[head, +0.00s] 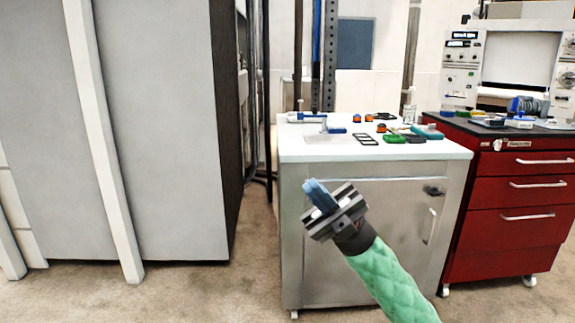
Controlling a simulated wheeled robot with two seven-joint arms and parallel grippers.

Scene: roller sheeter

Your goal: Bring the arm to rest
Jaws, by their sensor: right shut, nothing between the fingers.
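My right gripper (316,192) is in the head view, in front of the white cabinet. Its blue fingers are shut with nothing between them and point up and to the left. My right arm, in a green quilted sleeve, comes in from the bottom right. The gripper appears below the level of the white cabinet's top and hides part of its door. My left gripper is not in the picture.
A white cabinet (395,260) carries several small tools and parts on its top. A red drawer cabinet (510,228) stands to its right, with equipment on it. A large grey cabinet (165,130) fills the left. Bare floor (215,290) shows between them.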

